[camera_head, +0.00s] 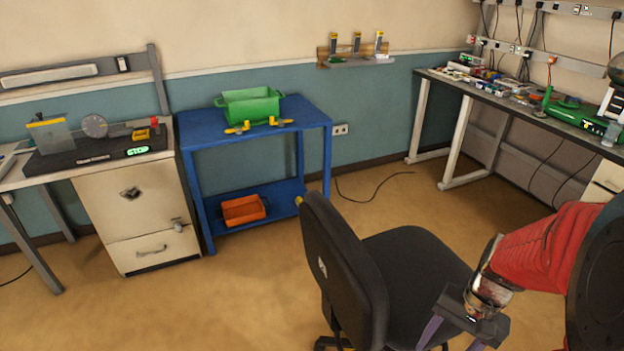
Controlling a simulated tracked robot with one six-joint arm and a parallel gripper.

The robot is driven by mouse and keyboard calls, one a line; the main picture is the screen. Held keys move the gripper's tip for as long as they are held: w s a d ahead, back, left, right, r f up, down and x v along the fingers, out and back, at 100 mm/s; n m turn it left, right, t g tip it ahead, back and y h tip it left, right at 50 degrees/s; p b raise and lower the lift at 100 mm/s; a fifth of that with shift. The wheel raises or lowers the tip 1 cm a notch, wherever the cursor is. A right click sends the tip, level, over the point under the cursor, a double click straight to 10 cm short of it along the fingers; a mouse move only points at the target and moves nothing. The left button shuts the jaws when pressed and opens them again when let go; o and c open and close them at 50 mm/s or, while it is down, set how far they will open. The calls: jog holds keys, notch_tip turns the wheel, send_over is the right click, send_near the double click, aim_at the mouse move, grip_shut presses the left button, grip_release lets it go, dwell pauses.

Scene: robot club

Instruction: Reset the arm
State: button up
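My arm, in a red sleeve, reaches in from the right edge. My gripper (453,338) is at the bottom right, pointing down in front of the office chair's seat. Its two purple fingers stand apart, with nothing seen between them. The fingertips run to the bottom edge of the picture, so their ends are hidden.
A black office chair (345,262) stands close beside my gripper. A blue trolley (205,131) holds a green bin (250,108) on top and an orange bin (243,210) below. A cluttered workbench (450,84) is at right, a machine bench (88,170) at left.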

jog(key=s+a+r+n+t+h, duration=0.1)
jog(key=a+r+n+t, duration=0.2)
jog(key=a+r, duration=0.3)
jog(key=s+a+r+n+t+h, duration=0.1)
jog(key=a+r+n+t, duration=0.2)
jog(key=r, duration=0.9)
jog(key=a+n, duration=0.1)
jog(key=a, duration=0.2)
jog(key=shift+r+n+t+h, duration=0.2)
jog(key=shift+n+t+h, duration=0.1)
